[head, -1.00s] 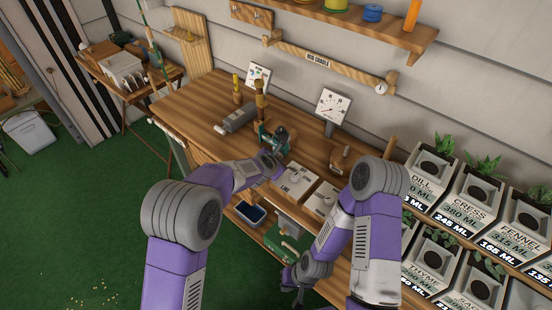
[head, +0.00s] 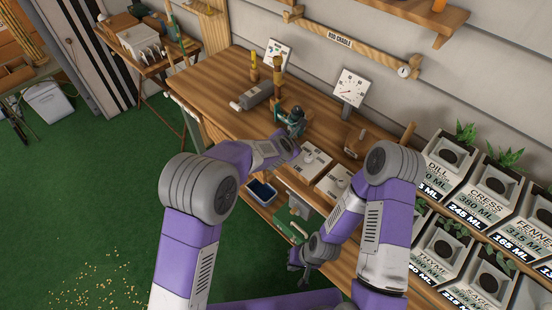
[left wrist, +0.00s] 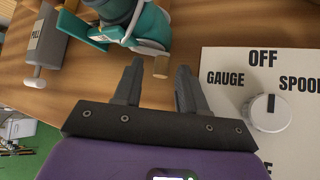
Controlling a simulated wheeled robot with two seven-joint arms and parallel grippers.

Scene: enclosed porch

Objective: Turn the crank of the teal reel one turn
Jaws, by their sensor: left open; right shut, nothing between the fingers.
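The teal reel (head: 293,121) stands on the wooden workbench (head: 225,77), beyond my left forearm. In the left wrist view the reel (left wrist: 130,22) is at the top, cut off by the frame edge. A light wooden knob (left wrist: 148,47) shows at its lower side; it looks like the crank's handle. In the head view my left fingers are mostly hidden by the wrist. My right gripper (head: 298,270) is shut and empty, low beside the bench front.
A white panel (left wrist: 262,100) with a dial lies right of my left fingers. A gauge (head: 351,88) stands behind. Planters (head: 449,155) fill the right side. Green floor is open at left.

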